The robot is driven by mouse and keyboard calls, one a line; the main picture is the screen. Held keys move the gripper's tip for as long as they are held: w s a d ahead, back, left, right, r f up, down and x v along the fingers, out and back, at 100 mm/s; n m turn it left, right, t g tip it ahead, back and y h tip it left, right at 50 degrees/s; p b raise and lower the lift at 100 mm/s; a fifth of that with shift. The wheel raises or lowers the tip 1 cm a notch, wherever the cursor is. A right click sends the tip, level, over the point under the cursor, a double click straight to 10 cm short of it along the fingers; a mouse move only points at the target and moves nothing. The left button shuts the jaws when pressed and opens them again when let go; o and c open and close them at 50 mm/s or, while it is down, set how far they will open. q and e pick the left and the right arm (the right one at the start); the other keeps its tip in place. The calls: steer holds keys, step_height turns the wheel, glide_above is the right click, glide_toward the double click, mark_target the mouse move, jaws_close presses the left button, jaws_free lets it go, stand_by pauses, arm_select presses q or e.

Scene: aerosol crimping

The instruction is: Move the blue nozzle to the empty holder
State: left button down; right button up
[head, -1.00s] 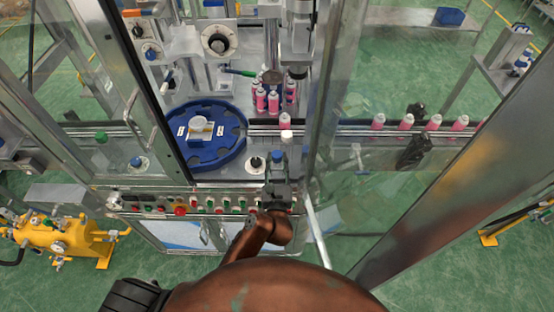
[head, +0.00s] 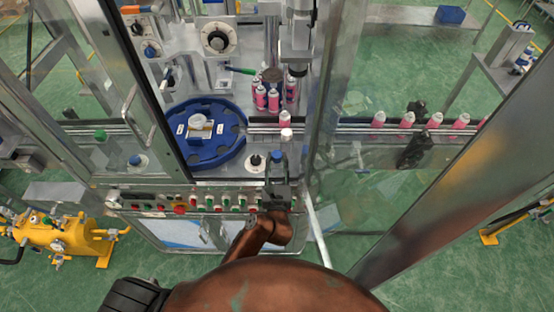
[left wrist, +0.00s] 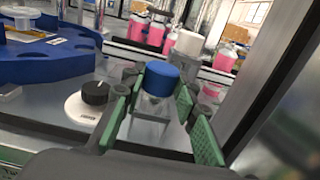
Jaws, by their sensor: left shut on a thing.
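The blue nozzle (head: 277,155) is near the front edge of the machine deck. In the left wrist view the blue nozzle (left wrist: 162,78) shows as a blue cap above a clear or grey lower part. My left gripper (head: 278,166) is shut on it. In the left wrist view the green-padded fingers of my left gripper (left wrist: 158,112) stand on both sides of it. Whether its lower end touches the deck is hard to tell. I cannot make out the empty holder with certainty. My right gripper is not in view.
A black knob on a white disc (left wrist: 92,98) is just left of the gripper. A blue turntable (head: 208,155) lies further left. A glass panel and metal frame (head: 318,130) bound the right side.

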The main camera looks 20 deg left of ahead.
arm_select(q)
steer(key=shift+f+b, duration=0.5)
steer(key=shift+f, duration=0.45)
stand_by(0.3)
steer(key=c, duration=1.6)
jaws_free()
steer(key=shift+o, duration=0.8)
steer(key=v, duration=1.2)
